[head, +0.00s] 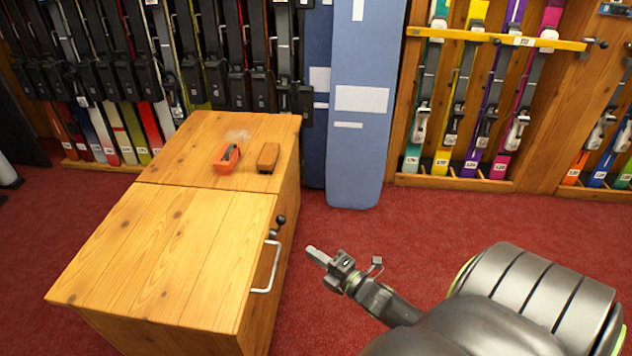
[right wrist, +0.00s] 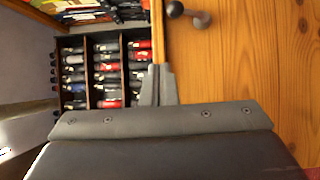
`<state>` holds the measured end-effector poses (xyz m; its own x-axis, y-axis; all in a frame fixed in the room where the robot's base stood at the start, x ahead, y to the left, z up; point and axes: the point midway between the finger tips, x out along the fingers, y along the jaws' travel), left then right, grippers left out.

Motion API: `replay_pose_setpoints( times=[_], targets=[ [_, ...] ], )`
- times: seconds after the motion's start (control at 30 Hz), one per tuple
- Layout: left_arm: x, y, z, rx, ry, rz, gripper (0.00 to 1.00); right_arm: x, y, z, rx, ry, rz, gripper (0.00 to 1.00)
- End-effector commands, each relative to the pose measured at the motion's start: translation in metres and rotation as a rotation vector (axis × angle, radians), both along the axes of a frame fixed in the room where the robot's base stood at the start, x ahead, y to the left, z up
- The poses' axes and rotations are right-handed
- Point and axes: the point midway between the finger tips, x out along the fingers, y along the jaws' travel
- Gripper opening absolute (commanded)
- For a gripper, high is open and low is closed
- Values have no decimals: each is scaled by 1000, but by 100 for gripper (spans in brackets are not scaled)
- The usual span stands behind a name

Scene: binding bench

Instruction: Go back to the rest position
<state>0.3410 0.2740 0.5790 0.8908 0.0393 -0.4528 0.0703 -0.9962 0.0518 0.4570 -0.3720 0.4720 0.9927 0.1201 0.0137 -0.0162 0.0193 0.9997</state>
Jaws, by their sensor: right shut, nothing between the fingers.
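My right gripper (head: 318,256) is in the head view, right of the wooden bench (head: 180,235), over the red carpet. Its fingers are shut and empty, pointing left towards the bench's side. In the right wrist view the closed fingers (right wrist: 158,85) show at the middle, with wood at the right. My left gripper is not in view.
An orange tool (head: 227,158) and a brown block (head: 268,157) lie on the bench's far part. A metal handle (head: 268,268) and dark knobs (head: 279,222) stick out from its side near my right gripper. Ski racks line the back. The carpet (head: 350,225) is clear.

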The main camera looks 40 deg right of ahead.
Motion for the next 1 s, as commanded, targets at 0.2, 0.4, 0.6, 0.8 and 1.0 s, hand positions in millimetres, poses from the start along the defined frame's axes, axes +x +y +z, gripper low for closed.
replay_pose_setpoints(
  times=[0.2, 0.4, 0.6, 0.8, 1.0],
  targets=[
    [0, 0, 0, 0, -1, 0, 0, 0, 0, 0, 0, 0, 0, 0],
    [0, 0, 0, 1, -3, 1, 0, 0, 1, 0, 8, 2, -3, 0],
    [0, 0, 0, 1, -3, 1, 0, -8, 15, 11, 222, 63, -71, 0],
    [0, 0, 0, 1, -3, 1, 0, -34, 42, 38, 695, 190, -213, 0],
    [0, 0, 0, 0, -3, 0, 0, -65, 65, 65, 1105, 296, -336, 0]
  ],
)
